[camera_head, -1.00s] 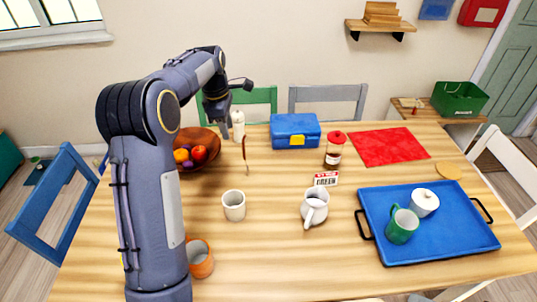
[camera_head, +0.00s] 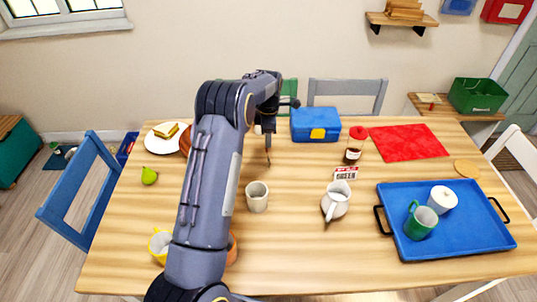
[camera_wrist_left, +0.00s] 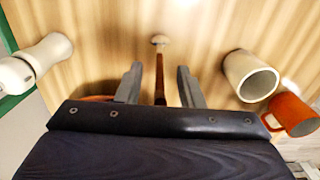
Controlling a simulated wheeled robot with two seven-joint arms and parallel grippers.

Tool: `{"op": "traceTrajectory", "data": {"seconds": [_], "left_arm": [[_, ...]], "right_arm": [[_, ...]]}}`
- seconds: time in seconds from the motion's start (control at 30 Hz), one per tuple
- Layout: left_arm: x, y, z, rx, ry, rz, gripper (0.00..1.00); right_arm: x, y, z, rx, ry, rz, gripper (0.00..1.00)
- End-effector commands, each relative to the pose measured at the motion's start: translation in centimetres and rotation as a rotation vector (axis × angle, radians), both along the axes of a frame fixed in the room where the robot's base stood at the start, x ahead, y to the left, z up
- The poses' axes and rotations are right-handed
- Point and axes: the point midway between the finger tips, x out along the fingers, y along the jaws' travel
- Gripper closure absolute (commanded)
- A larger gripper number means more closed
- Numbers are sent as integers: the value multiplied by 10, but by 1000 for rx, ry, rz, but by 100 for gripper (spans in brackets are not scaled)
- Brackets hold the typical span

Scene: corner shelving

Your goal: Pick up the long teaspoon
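The long teaspoon (camera_head: 268,157) shows in the head view as a thin dark upright sliver just below my left gripper (camera_head: 267,132). In the left wrist view the long teaspoon (camera_wrist_left: 160,66) has a brown handle and a pale rounded end away from me. Its handle runs between the two fingers of my left gripper (camera_wrist_left: 159,82), with a gap on each side. The fingers are apart and do not touch it. The near end of the handle is hidden by the gripper body. My right gripper is in neither view.
A white cup (camera_head: 257,199) stands near the spoon; an orange mug (camera_wrist_left: 292,112) is beyond it. A white bottle (camera_wrist_left: 36,60) is on the other side. The blue box (camera_head: 316,124), sauce jar (camera_head: 355,146), white jug (camera_head: 335,200) and blue tray (camera_head: 455,238) lie to the right.

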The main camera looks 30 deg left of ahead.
Motion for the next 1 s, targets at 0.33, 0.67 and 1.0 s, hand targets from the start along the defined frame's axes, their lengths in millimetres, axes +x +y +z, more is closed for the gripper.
{"op": "traceTrajectory", "data": {"seconds": [0.33,0.67,1.0], "left_arm": [[0,0,0,0,0,-1,85],[0,0,0,1,-1,-1,100],[1,0,6,1,-3,-1,100]], "right_arm": [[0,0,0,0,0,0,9],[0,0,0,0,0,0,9],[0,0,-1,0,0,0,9]]}}
